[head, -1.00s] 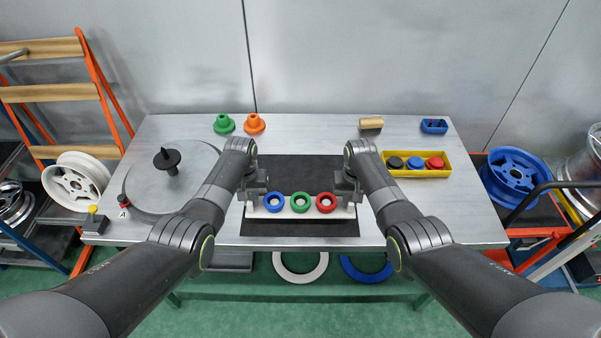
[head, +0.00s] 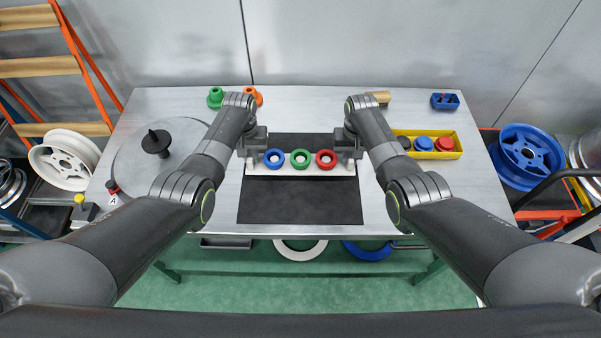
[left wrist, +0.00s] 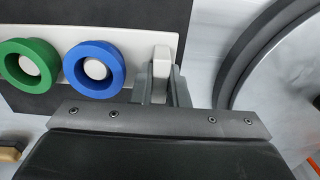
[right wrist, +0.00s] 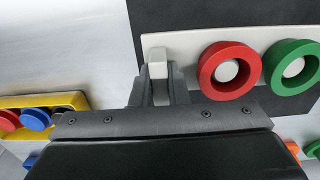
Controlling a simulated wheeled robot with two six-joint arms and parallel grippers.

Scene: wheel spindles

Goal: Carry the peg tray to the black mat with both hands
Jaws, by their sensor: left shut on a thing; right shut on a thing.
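The white peg tray (head: 300,172) carries a blue ring (head: 274,158), a green ring (head: 301,159) and a red ring (head: 326,160) on its pegs. The tray is over the rear-middle part of the black mat (head: 300,203), looking level. I cannot tell whether it touches the mat. My left gripper (head: 253,156) is shut on the tray's left handle, an upright white tab (left wrist: 160,62) in the left wrist view. My right gripper (head: 348,156) is shut on the right handle, which shows in the right wrist view (right wrist: 157,63).
A grey turntable disc (head: 188,140) with a black spindle lies left. Green (head: 215,97) and orange (head: 253,95) stepped pieces stand behind my left arm. A yellow bin (head: 447,153) with round pieces, a wooden block (head: 381,97) and a blue block (head: 445,101) are right. The mat's front is clear.

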